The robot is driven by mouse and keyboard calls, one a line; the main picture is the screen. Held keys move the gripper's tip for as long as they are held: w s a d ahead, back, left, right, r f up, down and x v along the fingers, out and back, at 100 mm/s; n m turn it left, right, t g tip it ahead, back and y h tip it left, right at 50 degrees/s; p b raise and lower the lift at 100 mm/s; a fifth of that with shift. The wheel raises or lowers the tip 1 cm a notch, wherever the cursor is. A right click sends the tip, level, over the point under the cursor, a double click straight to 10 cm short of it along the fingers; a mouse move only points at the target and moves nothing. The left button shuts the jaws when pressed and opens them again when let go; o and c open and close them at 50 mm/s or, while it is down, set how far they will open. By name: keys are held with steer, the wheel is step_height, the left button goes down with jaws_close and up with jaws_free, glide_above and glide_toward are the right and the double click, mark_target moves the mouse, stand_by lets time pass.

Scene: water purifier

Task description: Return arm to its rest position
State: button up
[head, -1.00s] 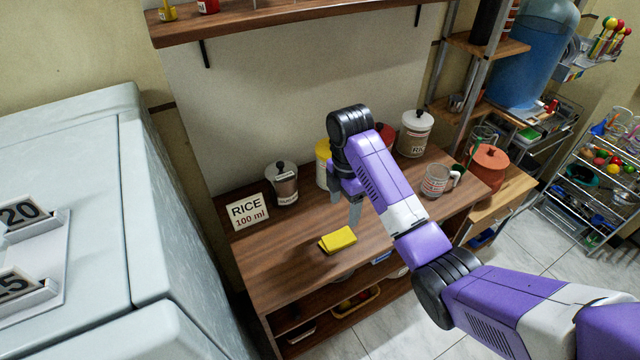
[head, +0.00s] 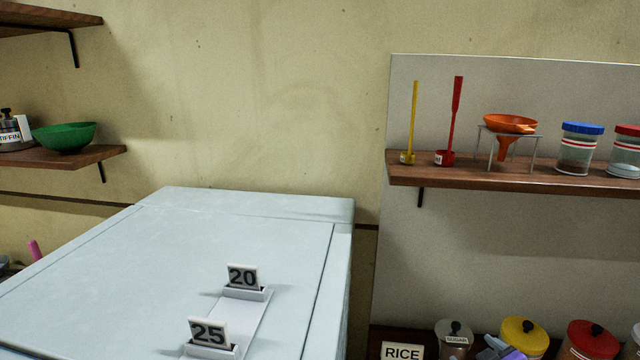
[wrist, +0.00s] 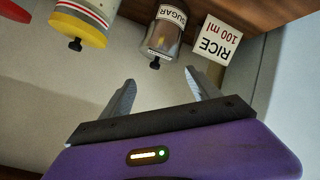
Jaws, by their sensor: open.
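My gripper (wrist: 159,90) shows in the wrist view with its two grey fingers spread apart and nothing between them. In the head view only a small purple and grey part of my arm shows at the bottom edge, near the yellow-lidded canister (head: 525,335). In the wrist view, which looks upside down, the sugar canister (wrist: 165,32) and the RICE 100 ml card (wrist: 216,42) lie beyond the fingertips, apart from them. The rest of my arm is out of view.
A large pale cabinet (head: 170,270) with number cards 20 (head: 242,277) and 25 (head: 208,332) fills the left front. A wall shelf (head: 520,176) holds an orange funnel (head: 510,124) and jars. A red-lidded canister (head: 592,338) stands at lower right.

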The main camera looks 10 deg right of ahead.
steer(key=s+a+m+t+y+b, duration=0.1)
steer(key=s+a, duration=0.5)
steer(key=s, duration=0.8)
steer(key=s+a+m+t+b, duration=0.1)
steer(key=s+a, duration=0.5)
steer(key=s, duration=0.8)
steer(key=s+a+m+t+y+b, duration=0.1)
steer(key=s+a, duration=0.5)
steer(key=s, duration=0.9)
steer(key=shift+a+f+m+y+b, duration=0.35)
steer(key=shift+m+b, duration=0.25)
steer(key=shift+b, duration=0.6)
steer(key=shift+w+r, duration=0.1)
